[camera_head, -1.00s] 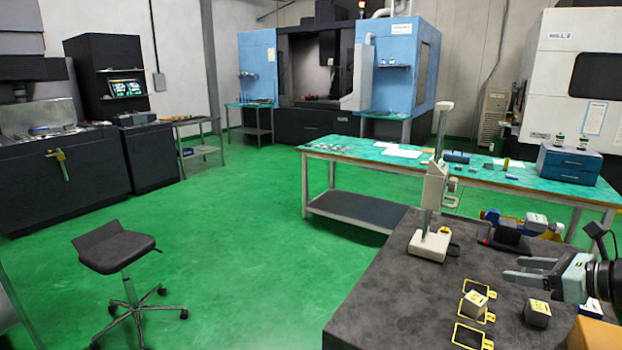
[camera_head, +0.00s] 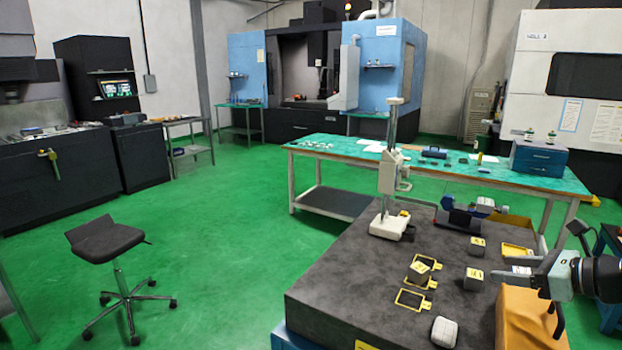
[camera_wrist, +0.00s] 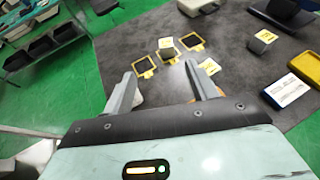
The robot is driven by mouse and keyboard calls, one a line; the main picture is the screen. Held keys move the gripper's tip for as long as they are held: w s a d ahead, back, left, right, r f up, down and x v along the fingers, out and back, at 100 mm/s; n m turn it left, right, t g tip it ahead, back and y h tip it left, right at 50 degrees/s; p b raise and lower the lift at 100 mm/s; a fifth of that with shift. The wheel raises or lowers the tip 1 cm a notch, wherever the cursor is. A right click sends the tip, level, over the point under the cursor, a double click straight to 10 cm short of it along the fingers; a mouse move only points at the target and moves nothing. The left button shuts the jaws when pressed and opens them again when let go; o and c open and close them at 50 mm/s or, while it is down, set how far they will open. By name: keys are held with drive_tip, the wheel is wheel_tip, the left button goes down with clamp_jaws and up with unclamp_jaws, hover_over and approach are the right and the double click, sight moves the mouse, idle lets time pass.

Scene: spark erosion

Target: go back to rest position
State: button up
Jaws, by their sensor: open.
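My gripper (camera_head: 492,270) is at the right of the head view, above the right part of the dark stone table (camera_head: 345,275). Its two fingers are apart with nothing between them. In the wrist view, my gripper (camera_wrist: 160,70) also shows open and empty over the tabletop (camera_wrist: 120,45). A grey block (camera_head: 420,271) sits at one yellow frame. Another grey block (camera_head: 473,279) with a yellow label stands just left of the gripper in the picture. No contact with either block is visible.
A white height gauge (camera_head: 390,190) stands tall on the stone table. A small white object (camera_head: 444,332) lies near its front edge. A green-topped bench (camera_head: 350,152) is behind. A black stool (camera_head: 108,243) stands left. Green floor (camera_head: 215,230) between is clear.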

drive_tip(key=s+a+f+n+g, duration=0.1)
drive_tip(key=a+f+n+g, duration=0.1)
drive_tip(key=a, duration=0.2)
drive_tip(key=s+a+f+n+g+b, duration=0.1)
drive_tip(key=a+f+n+g, duration=0.1)
drive_tip(key=a+f+n, duration=0.1)
drive_tip(key=s+a+f+n+g+b, duration=0.1)
drive_tip(key=a+f+n+g, duration=0.1)
drive_tip(key=a, duration=0.3)
drive_tip(key=shift+s+a+f+n+y, duration=0.2)
drive_tip(key=shift+n+y, duration=0.2)
drive_tip(key=shift+n, duration=0.2)
drive_tip(key=s+a+f+n+g+h+b, duration=0.25)
drive_tip(key=s+a+f+n+g, duration=0.25)
drive_tip(key=s+a+n, duration=0.3)
drive_tip(key=s+a+r+n+h+b, duration=0.2)
drive_tip(key=s+a+r+n, duration=0.1)
drive_tip(key=s+n, duration=0.4)
drive_tip(key=s+a+r+n+h+b, duration=0.2)
drive_tip(key=s+a+n, duration=0.3)
drive_tip(key=n, duration=0.8)
drive_tip(key=shift+s+r+h+b, duration=0.4)
drive_tip(key=shift+s+h+b, duration=0.25)
drive_tip(key=shift+s, duration=0.4)
